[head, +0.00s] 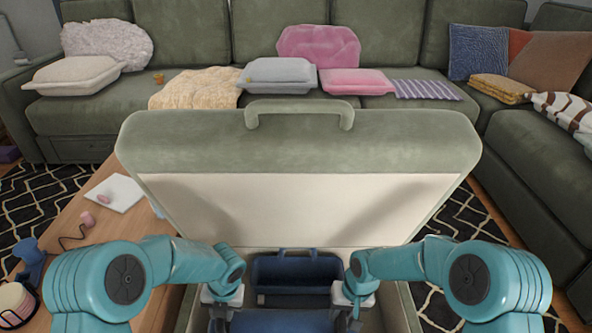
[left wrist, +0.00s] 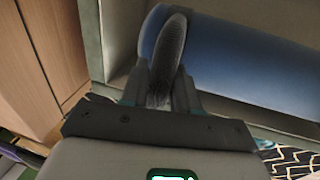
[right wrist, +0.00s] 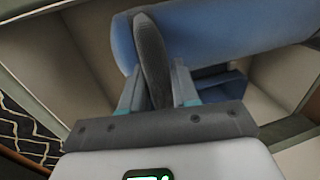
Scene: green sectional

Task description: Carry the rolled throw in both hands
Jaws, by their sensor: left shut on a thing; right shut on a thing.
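The rolled throw (head: 268,321) is a blue roll, seen at the bottom centre of the head view inside an open storage box (head: 408,312). It spans the left wrist view (left wrist: 245,65) and the right wrist view (right wrist: 220,28). My left gripper (head: 222,303) is shut on a dark strap loop (left wrist: 167,60) at one end of the roll. My right gripper (head: 352,302) is shut on a matching dark loop (right wrist: 150,55) at the other end. The roll's lower part is hidden in the head view.
The raised padded lid (head: 300,150) with a handle stands upright just beyond my grippers. A blue caddy (head: 298,268) sits in the box. A wooden table (head: 130,223) is at the left. A green sectional (head: 390,105) with cushions runs behind and right.

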